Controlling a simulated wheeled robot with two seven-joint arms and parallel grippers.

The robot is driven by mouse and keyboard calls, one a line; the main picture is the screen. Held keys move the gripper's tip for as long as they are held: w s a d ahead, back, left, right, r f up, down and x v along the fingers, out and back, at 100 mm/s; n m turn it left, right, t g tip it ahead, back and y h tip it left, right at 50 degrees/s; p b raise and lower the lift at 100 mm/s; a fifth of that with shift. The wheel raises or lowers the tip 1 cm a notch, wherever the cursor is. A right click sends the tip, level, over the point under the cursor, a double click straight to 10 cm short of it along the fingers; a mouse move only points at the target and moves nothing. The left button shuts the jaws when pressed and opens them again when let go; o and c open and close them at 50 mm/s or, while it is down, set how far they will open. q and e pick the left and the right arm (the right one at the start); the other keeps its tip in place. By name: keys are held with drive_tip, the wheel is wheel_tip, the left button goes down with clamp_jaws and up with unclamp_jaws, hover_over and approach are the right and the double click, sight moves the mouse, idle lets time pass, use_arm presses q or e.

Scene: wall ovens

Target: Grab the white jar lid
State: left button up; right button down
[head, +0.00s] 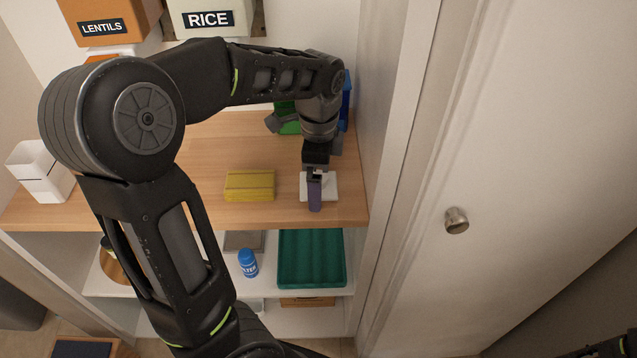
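A flat white square piece (329,192), which looks like the white jar lid, lies on the wooden shelf near its front right. My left gripper (315,195) reaches down over it from behind, and its purple-grey finger covers the middle of the piece. Only one finger shows clearly, so I cannot tell whether the gripper is open, shut or touching the piece. A white square jar (42,172) stands at the left end of the shelf. Part of my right arm shows at the bottom right corner, but its gripper is out of view.
A yellow block (250,186) lies just left of the white piece on the wooden shelf (200,207). Green and blue items stand behind my wrist. Below are a green tray (312,258) and a blue-capped bottle (247,262). A door with a knob (456,220) is at right.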

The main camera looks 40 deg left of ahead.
idle(0.5)
use_arm(q)
drive_tip(key=c, duration=1.4)
drive_tip(key=shift+c, duration=0.2)
wheel_tip(320, 180, up, 10)
drive_tip(key=shift+r, duration=0.1)
